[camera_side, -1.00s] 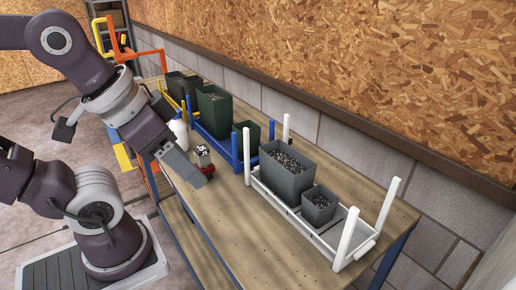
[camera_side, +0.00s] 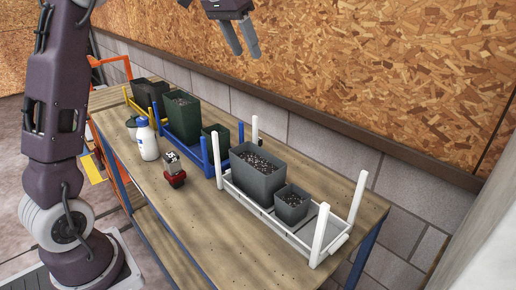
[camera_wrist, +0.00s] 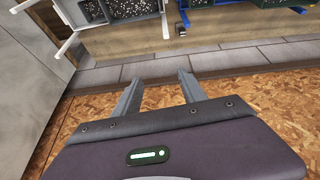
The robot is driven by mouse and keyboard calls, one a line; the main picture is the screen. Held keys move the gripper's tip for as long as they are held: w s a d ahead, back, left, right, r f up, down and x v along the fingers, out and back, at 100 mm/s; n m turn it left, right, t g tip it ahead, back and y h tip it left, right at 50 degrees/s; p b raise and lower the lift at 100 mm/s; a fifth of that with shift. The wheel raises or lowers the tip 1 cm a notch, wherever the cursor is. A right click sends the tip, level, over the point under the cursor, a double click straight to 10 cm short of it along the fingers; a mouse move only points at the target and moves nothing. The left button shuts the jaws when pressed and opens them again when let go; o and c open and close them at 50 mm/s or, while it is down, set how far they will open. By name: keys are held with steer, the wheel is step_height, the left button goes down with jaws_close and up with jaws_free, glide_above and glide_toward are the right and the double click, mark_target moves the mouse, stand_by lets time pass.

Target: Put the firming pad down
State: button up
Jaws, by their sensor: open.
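The firming pad (camera_side: 174,170), a small block with a red base and a grey, dark-speckled upper part, stands upright on the wooden table (camera_side: 185,215). It is in front of the blue rack, with nothing holding it. My gripper (camera_side: 245,54) is high above the table at the top of the side view, well apart from the pad. Its two fingers are spread and empty. The open fingers (camera_wrist: 159,80) also show in the wrist view with nothing between them.
A white rack (camera_side: 285,231) holds a large grey pot (camera_side: 257,178) and a small grey pot (camera_side: 291,207). A blue rack (camera_side: 206,157) holds green pots. A white bottle (camera_side: 147,142) stands left of the pad. The table's front left is clear.

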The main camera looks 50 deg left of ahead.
steer(key=w+a+f, duration=0.7)
steer(key=w+a, duration=0.1)
steer(key=a, duration=0.1)
steer(key=shift+m, duration=0.4)
steer(key=w+f, duration=0.1)
steer(key=f, duration=0.8)
steer(key=w+f, duration=0.2)
steer(key=f, duration=0.7)
steer(key=w+f, duration=0.1)
steer(key=f, duration=0.8)
steer(key=shift+w+d+f, duration=0.1)
steer(key=shift+w+d, duration=0.05)
steer(key=shift+d, duration=0.1)
jaws_close()
